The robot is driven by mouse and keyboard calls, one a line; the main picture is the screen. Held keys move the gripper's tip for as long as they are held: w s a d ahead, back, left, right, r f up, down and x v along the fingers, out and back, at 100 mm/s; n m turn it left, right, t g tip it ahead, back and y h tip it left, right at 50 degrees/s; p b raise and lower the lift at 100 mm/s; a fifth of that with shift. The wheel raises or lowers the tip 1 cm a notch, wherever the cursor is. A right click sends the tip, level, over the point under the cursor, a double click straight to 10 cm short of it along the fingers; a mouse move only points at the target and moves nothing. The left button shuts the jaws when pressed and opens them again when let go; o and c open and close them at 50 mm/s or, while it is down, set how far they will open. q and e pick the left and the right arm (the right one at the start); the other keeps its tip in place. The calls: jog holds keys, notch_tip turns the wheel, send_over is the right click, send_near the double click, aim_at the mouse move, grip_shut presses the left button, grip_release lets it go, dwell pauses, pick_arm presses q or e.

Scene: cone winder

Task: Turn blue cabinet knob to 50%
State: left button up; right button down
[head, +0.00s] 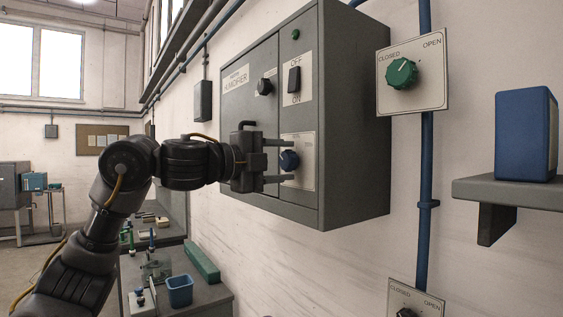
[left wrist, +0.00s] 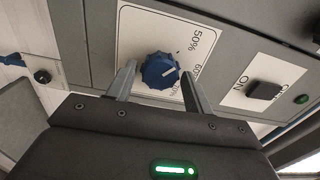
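The blue knob (head: 289,160) sits on a pale scale plate (head: 303,181) low on the front of the grey humidifier cabinet (head: 350,110). In the left wrist view the open fingers (left wrist: 158,85) stand on either side of the knob, with gaps visible. My right gripper is not in view.
A black OFF/ON switch (head: 294,80), a black knob (head: 265,86) and a green lamp (head: 295,34) are on the same cabinet. A green valve knob (head: 401,73) is at right, above a shelf (head: 520,190) with a blue box (head: 525,135). A workbench (head: 205,298) stands below.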

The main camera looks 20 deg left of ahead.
pick_arm(q)
jog(key=shift+o, duration=0.7)
jog(key=shift+s+a+f, duration=0.1)
jog(key=shift+s+a, duration=0.05)
jog(key=b+v, duration=0.4)
jog(key=v, duration=0.6)
jog(key=shift+s+b, duration=0.15)
jog(key=shift+b, duration=0.25)
jog(key=shift+a, duration=0.1)
